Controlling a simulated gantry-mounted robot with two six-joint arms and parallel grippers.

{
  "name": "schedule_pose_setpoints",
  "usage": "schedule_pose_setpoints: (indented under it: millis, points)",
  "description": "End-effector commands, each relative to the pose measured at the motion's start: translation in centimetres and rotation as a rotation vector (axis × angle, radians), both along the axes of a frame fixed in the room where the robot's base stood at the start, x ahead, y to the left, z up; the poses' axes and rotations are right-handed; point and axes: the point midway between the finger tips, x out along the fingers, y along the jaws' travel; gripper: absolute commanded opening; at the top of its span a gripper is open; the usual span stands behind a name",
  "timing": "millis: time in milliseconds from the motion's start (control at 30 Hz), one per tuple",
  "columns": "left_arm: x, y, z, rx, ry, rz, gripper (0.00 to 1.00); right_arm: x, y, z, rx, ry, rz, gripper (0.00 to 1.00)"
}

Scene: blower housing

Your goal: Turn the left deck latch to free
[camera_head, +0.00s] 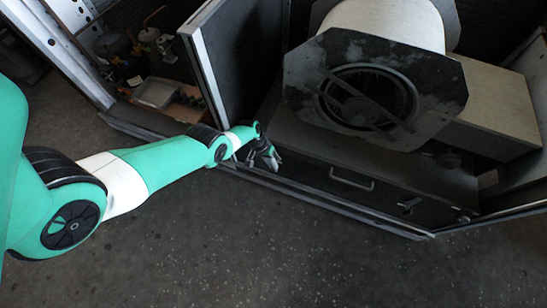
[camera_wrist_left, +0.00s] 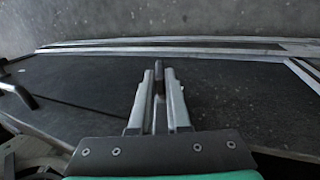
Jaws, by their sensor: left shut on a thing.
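My left gripper (camera_head: 268,158) reaches in from the left to the left end of the dark deck front under the blower housing. In the left wrist view its two pale fingers (camera_wrist_left: 158,76) are close together and shut on a small brownish piece (camera_wrist_left: 158,87), which looks like the left deck latch. Most of that piece is hidden between the fingers, so its angle cannot be told. In the head view the gripper covers the latch. My right gripper is in neither view.
A bar handle (camera_head: 351,180) sits on the deck front right of my gripper, and a similar latch (camera_head: 409,204) farther right. The blower housing (camera_head: 375,90) stands above. An open panel (camera_head: 233,55) rises behind my wrist. The floor in front is clear.

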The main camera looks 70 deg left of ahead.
Motion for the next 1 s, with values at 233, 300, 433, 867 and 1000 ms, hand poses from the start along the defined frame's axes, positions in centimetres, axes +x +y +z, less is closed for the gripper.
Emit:
schedule_pose_setpoints:
  millis: [233, 300, 433, 867, 1000]
  points:
    - [-0.33, 0.25, -0.41, -0.092, -0.104, 0.002, 0.00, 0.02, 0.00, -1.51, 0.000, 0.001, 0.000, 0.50]
    - [-0.33, 0.25, -0.32, -0.093, -0.108, 0.000, 0.00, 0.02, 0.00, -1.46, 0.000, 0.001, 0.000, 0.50]
    - [-0.31, 0.24, -0.29, -0.092, -0.107, 0.000, 0.00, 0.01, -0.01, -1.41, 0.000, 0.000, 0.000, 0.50]
    - [-0.24, 0.24, -0.20, -0.092, -0.107, -0.001, 0.45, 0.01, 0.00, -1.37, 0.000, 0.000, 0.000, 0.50]
    - [-0.24, 0.25, 0.07, -0.091, -0.107, -0.002, 0.45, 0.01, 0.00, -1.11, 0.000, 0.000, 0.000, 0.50]
